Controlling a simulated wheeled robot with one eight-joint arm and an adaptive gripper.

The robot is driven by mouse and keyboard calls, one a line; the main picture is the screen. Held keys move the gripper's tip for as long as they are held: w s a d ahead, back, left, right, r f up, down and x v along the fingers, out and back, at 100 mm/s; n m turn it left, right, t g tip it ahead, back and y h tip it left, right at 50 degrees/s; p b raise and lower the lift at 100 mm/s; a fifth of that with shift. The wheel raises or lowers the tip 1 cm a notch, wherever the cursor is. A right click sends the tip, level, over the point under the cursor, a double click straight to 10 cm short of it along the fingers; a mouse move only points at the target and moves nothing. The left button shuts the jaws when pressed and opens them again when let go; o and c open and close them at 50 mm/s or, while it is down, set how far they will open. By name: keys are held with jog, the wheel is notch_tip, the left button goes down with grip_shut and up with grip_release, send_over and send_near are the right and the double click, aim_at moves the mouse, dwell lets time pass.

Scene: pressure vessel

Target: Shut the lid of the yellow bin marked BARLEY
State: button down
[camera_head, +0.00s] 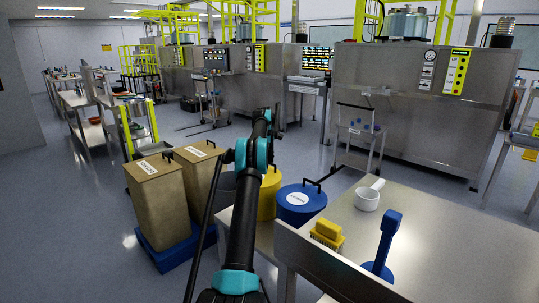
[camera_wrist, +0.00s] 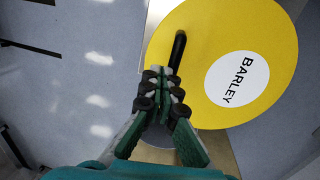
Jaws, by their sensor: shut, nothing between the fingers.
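The yellow lid (camera_wrist: 275,60) has a white round label reading BARLEY and a black handle (camera_wrist: 179,48) near its left edge in the wrist view. The yellow bin (camera_head: 268,196) stands behind my arm in the head view, partly hidden by it. I cannot tell how far its lid is raised. My gripper (camera_wrist: 161,84) is shut and empty. Its fingertips overlap the lid's left edge in the wrist view, just below the handle. I cannot tell whether they touch. My arm hides the gripper in the head view.
A blue lidded bin (camera_head: 302,201) stands right of the yellow one. Two tan bins (camera_head: 158,203) stand on a blue base (camera_head: 170,252) at left. A steel table (camera_head: 455,235) at right holds a white pot (camera_head: 367,199), a yellow brush (camera_head: 328,232) and a blue tool (camera_head: 385,246).

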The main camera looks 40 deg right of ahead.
jog(key=shift+d+f, duration=0.2)
jog(key=shift+f, duration=0.25)
jog(key=shift+r, duration=0.15)
jog(key=shift+a+r, duration=0.2)
jog(key=shift+r, duration=1)
jog(key=shift+a+r, duration=0.15)
jog(key=shift+r, duration=1)
jog(key=shift+a+r, duration=0.2)
jog(key=shift+r, duration=1)
